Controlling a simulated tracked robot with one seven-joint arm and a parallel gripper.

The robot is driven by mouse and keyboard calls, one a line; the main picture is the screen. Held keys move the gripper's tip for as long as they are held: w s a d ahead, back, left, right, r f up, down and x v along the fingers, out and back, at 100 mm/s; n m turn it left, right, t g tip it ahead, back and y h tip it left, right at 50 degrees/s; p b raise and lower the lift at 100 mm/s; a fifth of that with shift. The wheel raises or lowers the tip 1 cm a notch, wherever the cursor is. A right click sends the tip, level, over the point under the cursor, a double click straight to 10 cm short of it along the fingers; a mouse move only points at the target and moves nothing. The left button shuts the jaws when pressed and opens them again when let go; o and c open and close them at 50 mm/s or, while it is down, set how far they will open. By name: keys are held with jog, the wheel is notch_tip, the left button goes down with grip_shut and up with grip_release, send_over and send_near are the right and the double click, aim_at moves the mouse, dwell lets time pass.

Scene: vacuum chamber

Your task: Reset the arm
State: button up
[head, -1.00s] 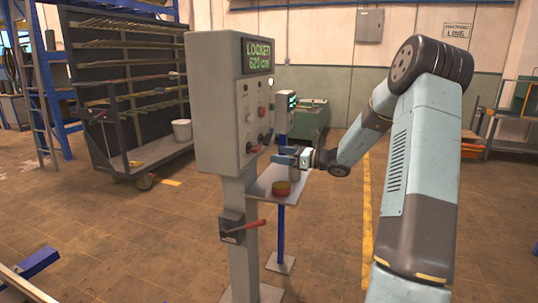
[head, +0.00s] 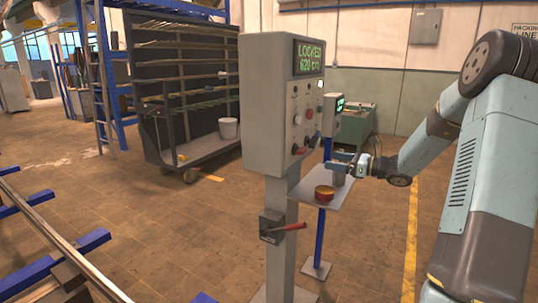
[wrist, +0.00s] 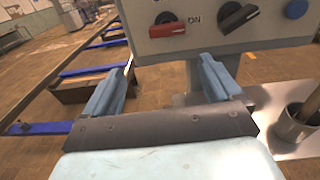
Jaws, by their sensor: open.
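My arm reaches in from the right in the head view. My gripper (head: 345,161) is by the right side of the grey control box (head: 268,105), over a small shelf. In the wrist view my gripper (wrist: 160,82) has its two blue-grey fingers wide apart with nothing between them. The control box's lower panel (wrist: 215,38) is just beyond the fingertips, with a red switch (wrist: 169,25), a black knob (wrist: 238,18) and a blue button (wrist: 297,8). I cannot tell whether the fingers touch the box.
The box's green display (head: 310,57) reads LOCKED. A red-handled lever (head: 285,227) is on its post. The shelf (head: 318,203) bears a red and yellow round object (head: 324,193) and a grey cup (wrist: 292,130). A rack (head: 190,110) stands behind; rails (head: 55,235) lie left. Floor between is open.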

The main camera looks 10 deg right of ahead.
jog(key=s+a+r+n+g+h, duration=0.2)
jog(key=s+a+n+g+h, duration=0.15)
jog(key=s+a+n, duration=0.5)
jog(key=s+a+r+n+g+h, duration=0.35)
jog(key=s+a+n, duration=0.2)
jog(key=s, duration=0.55)
jog(key=s+d+r+n+t+h, duration=0.1)
jog(key=s+n, duration=0.4)
jog(key=s, duration=0.5)
jog(key=s+d+r+n+t+h, duration=0.1)
jog(key=s+d+r+n+h, duration=0.2)
jog(key=s, duration=0.8)
jog(key=shift+d+n+t+h, duration=0.45)
jog(key=shift+n+h, duration=0.95)
jog(key=shift+h, duration=0.4)
jog(key=shift+c, duration=0.3)
